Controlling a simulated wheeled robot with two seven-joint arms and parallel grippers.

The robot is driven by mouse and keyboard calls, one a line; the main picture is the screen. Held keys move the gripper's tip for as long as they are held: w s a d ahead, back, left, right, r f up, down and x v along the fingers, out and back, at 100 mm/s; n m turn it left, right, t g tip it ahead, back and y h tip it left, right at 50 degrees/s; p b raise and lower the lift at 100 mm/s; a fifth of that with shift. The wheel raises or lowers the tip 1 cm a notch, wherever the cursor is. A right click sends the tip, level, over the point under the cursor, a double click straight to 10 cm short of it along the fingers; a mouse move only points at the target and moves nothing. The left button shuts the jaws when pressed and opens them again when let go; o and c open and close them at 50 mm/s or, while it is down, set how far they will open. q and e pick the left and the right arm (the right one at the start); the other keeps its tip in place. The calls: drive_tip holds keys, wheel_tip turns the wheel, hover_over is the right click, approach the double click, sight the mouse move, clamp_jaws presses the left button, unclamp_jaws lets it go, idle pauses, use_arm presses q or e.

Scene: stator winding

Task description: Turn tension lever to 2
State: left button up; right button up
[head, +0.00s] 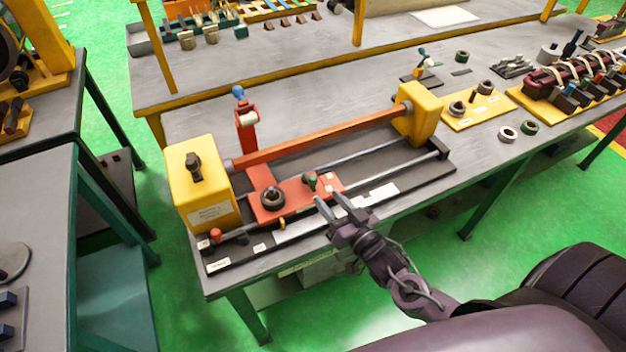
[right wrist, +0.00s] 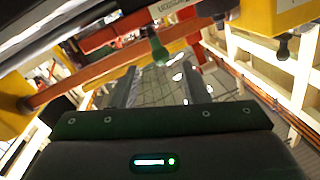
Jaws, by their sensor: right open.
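The winding machine has a red carriage (head: 292,198) at its front. A small lever with a green knob (head: 312,180) stands on the carriage beside a black round dial (head: 272,198). I take the green-knobbed lever as the tension lever; its scale numbers are too small to read. My right gripper (head: 329,203) is open and empty, just in front of the carriage's right end, apart from the lever. In the right wrist view, the green knob (right wrist: 160,52) shows beyond the gap between the open fingers (right wrist: 163,88). My left gripper is out of view.
Yellow housings (head: 205,185) (head: 418,112) stand at both machine ends, joined by an orange bar (head: 320,138). A red post with a blue knob (head: 238,92) rises behind the carriage. Rails run along the front.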

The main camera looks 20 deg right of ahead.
sight(313, 181)
drive_tip(key=w+p, duration=0.1)
drive_tip(key=w, duration=0.2)
drive_tip(key=w+a+p, duration=0.1)
drive_tip(key=w, duration=0.2)
drive_tip(key=shift+w+a+r, duration=0.1)
drive_tip(key=shift+r, duration=0.05)
drive_tip(key=shift+w+a, duration=0.2)
drive_tip(key=shift+w, duration=0.5)
drive_tip(key=shift+c, duration=0.3)
clamp_jaws()
drive_tip(key=shift+d, duration=0.1)
